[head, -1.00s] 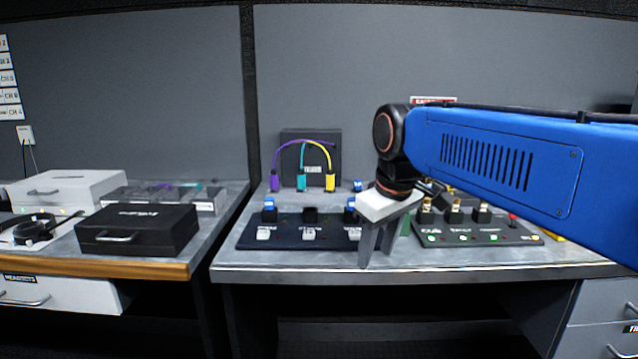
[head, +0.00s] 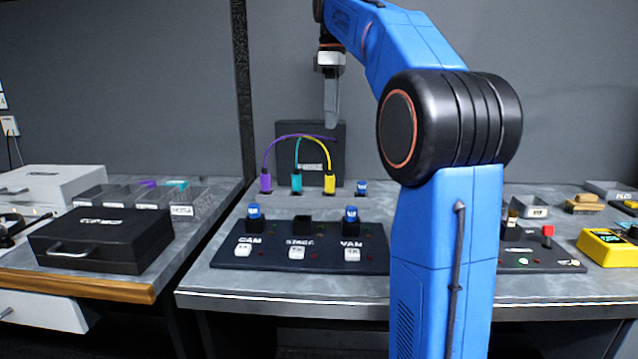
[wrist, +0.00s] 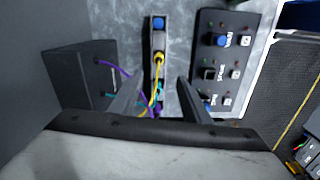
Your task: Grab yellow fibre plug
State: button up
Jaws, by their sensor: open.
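The yellow fibre plug (head: 329,184) stands upright at the back of the workbench, with a yellow cable arching from its top to a dark box (head: 337,152). It also shows in the wrist view (wrist: 158,59), just beyond the fingertips. The teal plug (head: 296,183) and purple plug (head: 265,183) stand to its left in the head view. My gripper (head: 331,115) points down, above the yellow plug and apart from it. In the wrist view my gripper (wrist: 158,92) is open and empty, its two fingers spread either side of the cables.
A dark panel (head: 310,262) with blue and white blocks lies in front of the plugs. A blue plug (head: 361,187) stands right of the yellow one. A black case (head: 103,236) sits on the left bench. A yellow device (head: 607,247) lies far right.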

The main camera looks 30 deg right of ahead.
jog(key=w, duration=0.1)
send_near(329, 175)
jog(key=f, duration=0.1)
jog(key=w+f, duration=0.1)
jog(key=f, duration=0.1)
jog(key=d+f, duration=0.1)
jog(key=f, duration=0.1)
jog(key=shift+w+f, duration=0.1)
jog(key=shift+w, duration=0.1)
jog(key=shift+s+a+f, duration=0.1)
jog(key=shift+a+f, duration=0.05)
jog(key=shift+f, duration=1.15)
jog(key=shift+s+a+f, duration=0.1)
jog(key=shift+f, duration=1.25)
grip_shut()
